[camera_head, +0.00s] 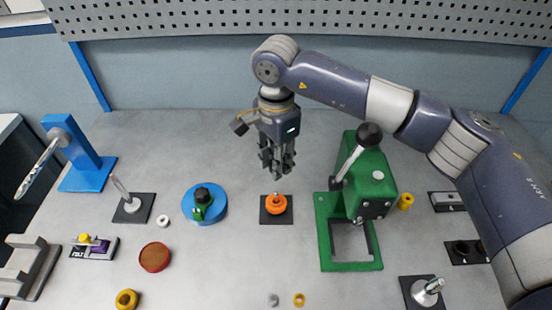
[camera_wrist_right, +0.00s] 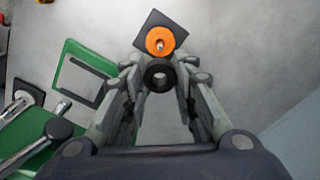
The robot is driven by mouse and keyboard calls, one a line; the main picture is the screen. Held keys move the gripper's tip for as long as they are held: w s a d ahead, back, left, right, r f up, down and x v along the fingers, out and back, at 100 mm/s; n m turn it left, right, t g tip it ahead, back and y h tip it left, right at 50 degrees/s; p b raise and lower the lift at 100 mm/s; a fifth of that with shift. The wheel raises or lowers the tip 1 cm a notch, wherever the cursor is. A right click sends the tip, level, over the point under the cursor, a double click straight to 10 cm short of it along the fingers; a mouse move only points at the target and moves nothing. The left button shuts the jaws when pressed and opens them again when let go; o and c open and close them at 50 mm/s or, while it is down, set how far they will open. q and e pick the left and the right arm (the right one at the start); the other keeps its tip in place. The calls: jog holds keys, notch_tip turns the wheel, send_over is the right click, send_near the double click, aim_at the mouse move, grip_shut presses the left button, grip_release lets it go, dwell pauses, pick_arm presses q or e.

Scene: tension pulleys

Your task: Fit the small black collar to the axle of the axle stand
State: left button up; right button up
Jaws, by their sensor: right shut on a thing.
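My right gripper (camera_head: 276,165) points down above the table, just behind and above the axle stand. In the right wrist view my right gripper (camera_wrist_right: 160,78) is shut on the small black collar (camera_wrist_right: 150,76), a dark ring with its hole facing the camera. The collar is hard to make out between the fingers in the head view. The axle stand has a black square base (camera_head: 265,219) carrying an orange pulley (camera_head: 277,204). In the wrist view the metal axle tip (camera_wrist_right: 161,45) shows in the middle of the orange pulley, apart from the collar. My left gripper is not in view.
A green press (camera_head: 377,175) with a lever stands close to the right of the axle stand. A blue round base (camera_head: 217,211) is to the left. A grey ring (camera_head: 273,300) and an orange ring (camera_head: 299,300) lie in front. The table behind the stand is clear.

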aim_at(276, 193)
jog(key=shift+f, duration=0.6)
jog(key=shift+f, duration=0.15)
jog(key=shift+f+b, duration=1.15)
jog(key=shift+f, duration=2.1)
jog(key=shift+f, duration=0.1)
jog(key=shift+f+b, duration=0.1)
jog(key=shift+b, duration=0.5)
jog(key=shift+b, duration=0.45)
jog(key=shift+b, duration=0.35)
